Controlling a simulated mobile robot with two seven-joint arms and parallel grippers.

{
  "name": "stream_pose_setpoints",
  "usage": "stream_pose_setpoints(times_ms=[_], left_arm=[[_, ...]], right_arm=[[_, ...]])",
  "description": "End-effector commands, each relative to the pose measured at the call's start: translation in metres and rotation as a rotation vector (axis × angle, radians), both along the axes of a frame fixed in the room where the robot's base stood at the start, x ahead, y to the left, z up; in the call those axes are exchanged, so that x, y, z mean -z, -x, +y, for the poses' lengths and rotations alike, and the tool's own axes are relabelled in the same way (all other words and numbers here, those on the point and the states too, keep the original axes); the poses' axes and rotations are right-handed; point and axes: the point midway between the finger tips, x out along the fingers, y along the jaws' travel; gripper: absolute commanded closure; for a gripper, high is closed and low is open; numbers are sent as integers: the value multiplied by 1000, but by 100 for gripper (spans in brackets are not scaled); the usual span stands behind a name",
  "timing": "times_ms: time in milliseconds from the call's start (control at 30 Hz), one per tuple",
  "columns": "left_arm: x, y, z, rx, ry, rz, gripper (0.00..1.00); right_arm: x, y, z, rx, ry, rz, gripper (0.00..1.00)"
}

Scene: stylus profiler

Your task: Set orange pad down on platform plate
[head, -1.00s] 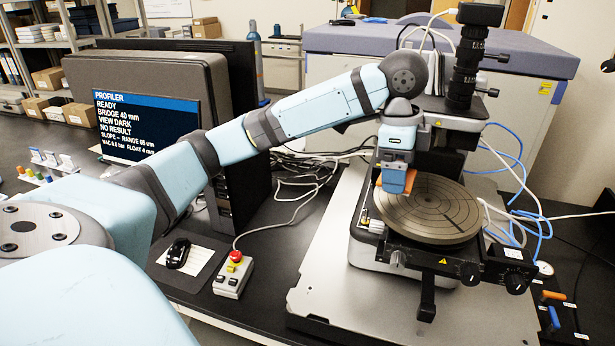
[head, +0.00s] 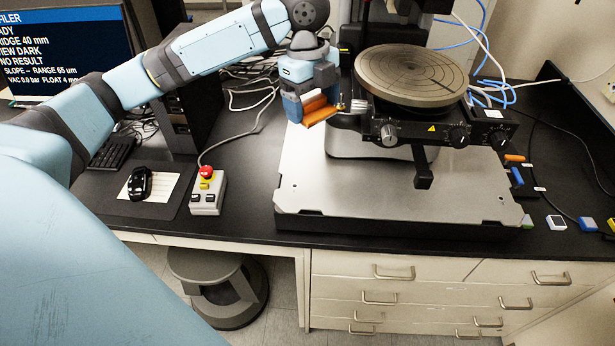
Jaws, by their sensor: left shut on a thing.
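My left gripper (head: 306,98) is shut on the orange pad (head: 321,117); the fingers partly hide the pad. It holds the pad left of the instrument's front knobs, near the back-left part of the platform plate (head: 345,203). The platform plate is a broad silvery sheet under the instrument, bare along its front. The pad looks to be above the plate, but I cannot tell the gap. My right gripper is not in view.
The round grooved stage (head: 412,76) stands right of the gripper, above the knob panel (head: 432,133). Blue hoses (head: 492,93) run behind right. Drawers (head: 450,290) are below the bench.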

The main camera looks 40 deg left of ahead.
Motion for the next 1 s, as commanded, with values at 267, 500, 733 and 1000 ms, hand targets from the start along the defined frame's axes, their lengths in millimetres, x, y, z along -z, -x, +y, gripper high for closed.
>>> stream_pose_setpoints(times_ms=[267,500,733,1000], left_arm=[[66,1,0,5,0,6,43],[126,1,0,5,-1,4,43],[153,0,0,4,0,1,43],[184,1,-1,4,0,3,43]], right_arm=[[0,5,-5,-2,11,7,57],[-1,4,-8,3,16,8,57],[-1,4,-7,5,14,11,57],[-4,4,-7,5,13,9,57]])
